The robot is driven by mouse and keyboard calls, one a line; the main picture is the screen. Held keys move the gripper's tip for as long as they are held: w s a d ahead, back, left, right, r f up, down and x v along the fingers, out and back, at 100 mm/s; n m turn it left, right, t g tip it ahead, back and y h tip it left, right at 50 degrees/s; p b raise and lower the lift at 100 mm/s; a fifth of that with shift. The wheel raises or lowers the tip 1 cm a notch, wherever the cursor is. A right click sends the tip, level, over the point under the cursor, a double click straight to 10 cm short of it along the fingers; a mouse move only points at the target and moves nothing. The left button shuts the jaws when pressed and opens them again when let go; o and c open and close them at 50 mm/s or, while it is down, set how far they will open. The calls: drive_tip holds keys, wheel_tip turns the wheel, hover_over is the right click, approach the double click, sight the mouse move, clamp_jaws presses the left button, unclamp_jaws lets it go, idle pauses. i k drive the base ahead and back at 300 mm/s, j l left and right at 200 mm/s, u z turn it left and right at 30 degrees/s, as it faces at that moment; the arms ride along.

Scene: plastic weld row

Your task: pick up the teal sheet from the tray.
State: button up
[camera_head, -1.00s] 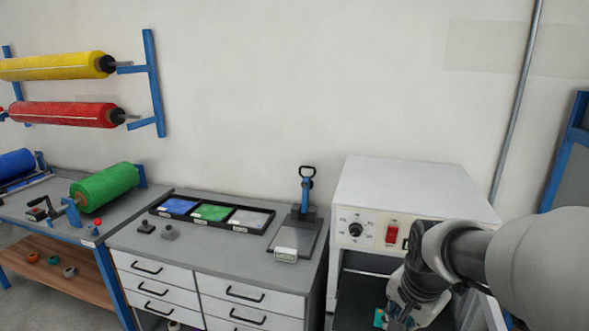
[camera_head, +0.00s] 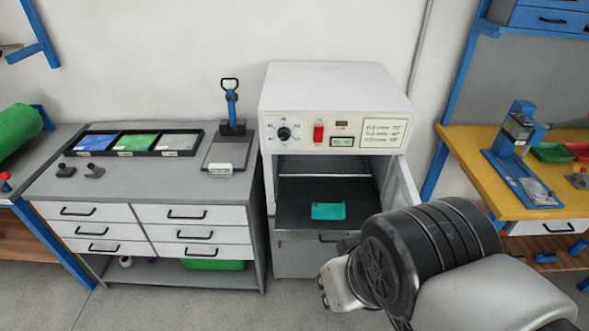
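The teal sheet (camera_head: 328,211) lies flat on the dark tray (camera_head: 290,208) that sits in the mouth of the white oven (camera_head: 335,95). The sheet is small and nearly rectangular, and it is in full view. My gripper (camera_head: 325,290) is at the lower middle, in front of and below the tray, apart from the sheet. My arm's dark wrist hides most of it, so its fingers cannot be made out clearly.
The oven's door (camera_head: 402,188) stands open on the right side, close to my arm. A grey bench with drawers (camera_head: 150,190) stands left, bearing a sheet organiser (camera_head: 205,137) and a lever press (camera_head: 231,115). A yellow bench (camera_head: 475,165) stands right. Floor shows at lower left.

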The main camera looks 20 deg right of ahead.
sight(323, 211)
drive_tip(key=i+z, duration=0.3)
drive_tip(key=i, duration=0.25)
drive_tip(key=i+j+z, duration=0.3)
drive_tip(key=i, duration=0.25)
